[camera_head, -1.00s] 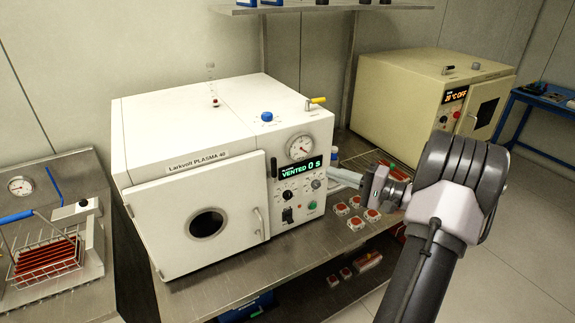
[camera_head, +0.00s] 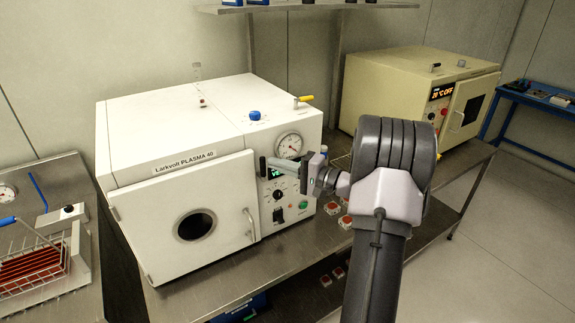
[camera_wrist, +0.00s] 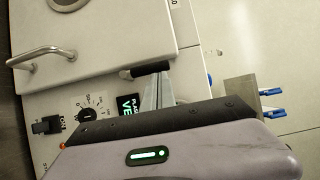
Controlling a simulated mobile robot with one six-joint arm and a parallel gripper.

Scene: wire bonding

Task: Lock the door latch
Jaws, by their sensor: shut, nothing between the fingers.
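The white plasma unit's door (camera_head: 165,228), with a round dark window and a bar handle (camera_head: 250,226), sits against the front of the unit. The door also fills the upper left of the wrist view (camera_wrist: 120,30). The latch (camera_wrist: 150,69) shows in the wrist view as a short black grip with a grey end beside the door's edge. My gripper (camera_head: 272,162) is shut and empty. Its fingertips (camera_wrist: 157,82) are right at the black grip; I cannot tell whether they touch it.
The control panel (camera_head: 282,200) with knobs and a green button lies just below my gripper; my gripper partly covers its display. A dial gauge (camera_head: 289,145) is just above. Small red-and-white parts (camera_head: 334,208) lie on the steel bench. A cream oven (camera_head: 410,95) stands behind at right.

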